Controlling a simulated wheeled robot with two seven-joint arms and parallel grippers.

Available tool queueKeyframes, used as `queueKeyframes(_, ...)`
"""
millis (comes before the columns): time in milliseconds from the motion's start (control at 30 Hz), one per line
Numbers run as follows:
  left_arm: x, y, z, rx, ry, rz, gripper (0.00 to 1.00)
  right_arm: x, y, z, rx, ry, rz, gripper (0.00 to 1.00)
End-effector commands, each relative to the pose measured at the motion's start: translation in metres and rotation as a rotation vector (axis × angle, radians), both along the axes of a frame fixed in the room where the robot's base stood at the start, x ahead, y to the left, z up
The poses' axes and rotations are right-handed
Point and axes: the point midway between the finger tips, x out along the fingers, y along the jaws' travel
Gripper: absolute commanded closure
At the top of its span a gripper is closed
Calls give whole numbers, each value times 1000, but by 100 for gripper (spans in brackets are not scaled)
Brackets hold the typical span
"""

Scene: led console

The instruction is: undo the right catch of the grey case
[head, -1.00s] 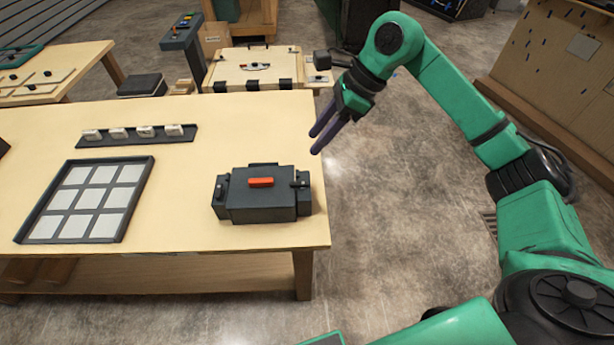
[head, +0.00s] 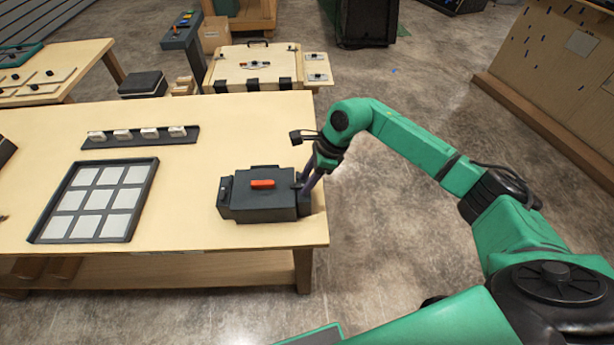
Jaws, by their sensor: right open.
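The dark grey case (head: 262,207) sits on the wooden table near its right edge, with a red-orange handle (head: 262,184) on its lid. A catch (head: 224,193) shows on its left end. My right gripper (head: 302,188) is open at the case's right end, its dark fingers pointing down. The fingers hide most of the right catch, and I cannot tell whether they touch it. My left gripper is not in the picture.
A framed tray with pale squares (head: 132,228) lies left of the case on the table (head: 195,232). A dark strip with several white blocks (head: 140,138) lies behind. The tabletop between is clear.

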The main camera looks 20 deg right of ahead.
Motion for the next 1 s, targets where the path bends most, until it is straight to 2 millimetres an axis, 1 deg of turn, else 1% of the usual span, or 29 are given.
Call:
queueKeyframes(67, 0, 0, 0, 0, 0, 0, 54, 0, 0, 0, 0, 0, 0, 54)
queueKeyframes(100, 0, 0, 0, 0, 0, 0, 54, 0, 0, 0, 0, 0, 0, 58)
queueKeyframes(167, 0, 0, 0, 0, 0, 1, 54, 0, 0, 0, 0, 0, 0, 80)
queueKeyframes(200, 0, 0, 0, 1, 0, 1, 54, 0, 0, 0, 0, 0, 0, 96)
queueKeyframes(233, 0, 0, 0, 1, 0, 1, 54, 0, 0, 0, 0, 0, 0, 100)
queueKeyframes(467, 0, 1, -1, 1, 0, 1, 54, 0, 0, 0, 0, -1, -4, 100)
queueKeyframes(667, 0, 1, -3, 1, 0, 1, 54, 0, 0, 0, 0, -2, -40, 100)
queueKeyframes(867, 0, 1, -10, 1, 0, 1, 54, -1, 0, -1, -1, -3, -141, 100)
queueKeyframes(1000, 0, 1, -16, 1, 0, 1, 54, -2, 1, -1, 1, -5, -248, 100)
